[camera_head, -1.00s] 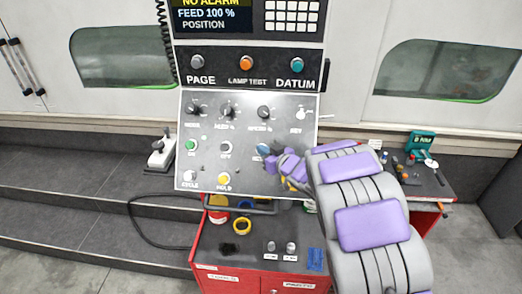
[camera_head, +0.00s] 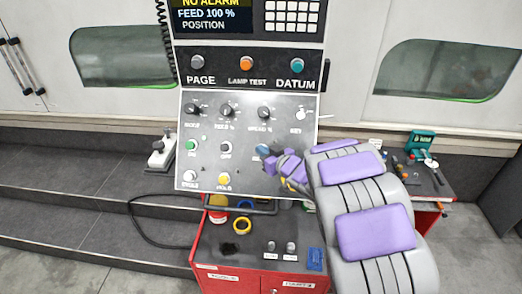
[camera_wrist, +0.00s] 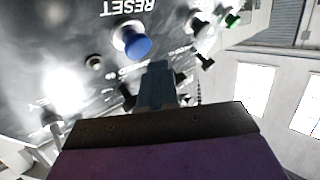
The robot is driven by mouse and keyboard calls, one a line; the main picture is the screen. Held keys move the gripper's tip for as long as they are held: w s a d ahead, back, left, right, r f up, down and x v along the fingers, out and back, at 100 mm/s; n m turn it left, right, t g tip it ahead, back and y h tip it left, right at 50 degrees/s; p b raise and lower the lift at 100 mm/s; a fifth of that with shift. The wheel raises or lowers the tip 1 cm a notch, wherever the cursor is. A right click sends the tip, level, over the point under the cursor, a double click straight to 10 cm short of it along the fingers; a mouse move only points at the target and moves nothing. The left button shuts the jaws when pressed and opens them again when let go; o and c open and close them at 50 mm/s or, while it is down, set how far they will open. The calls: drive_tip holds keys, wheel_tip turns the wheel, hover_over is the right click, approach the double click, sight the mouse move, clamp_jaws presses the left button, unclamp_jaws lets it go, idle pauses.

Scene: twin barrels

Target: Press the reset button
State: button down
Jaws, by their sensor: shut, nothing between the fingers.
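The reset button is a round blue push button (camera_wrist: 137,45) with a white collar, beside the upside-down word RESET in the wrist view. In the head view its blue cap (camera_head: 262,149) shows at the right side of the lower grey panel, just up and left of my gripper (camera_head: 270,163). In the wrist view my gripper (camera_wrist: 158,70) is shut and empty. Its tip lies just right of and below the blue cap in the picture. I cannot tell whether they touch.
The grey panel (camera_head: 215,130) also carries several knobs, a green button (camera_head: 191,146) and a yellow button (camera_head: 224,179). Above it are the PAGE, LAMP TEST and DATUM buttons. A red cart (camera_head: 240,274) with small items stands below.

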drive_tip(key=s+r, duration=0.2)
drive_tip(key=s, duration=0.1)
drive_tip(key=shift+s+a+r+p, duration=0.1)
drive_tip(key=shift+s+r+p, duration=0.2)
drive_tip(key=shift+r+p, duration=0.1)
idle(0.5)
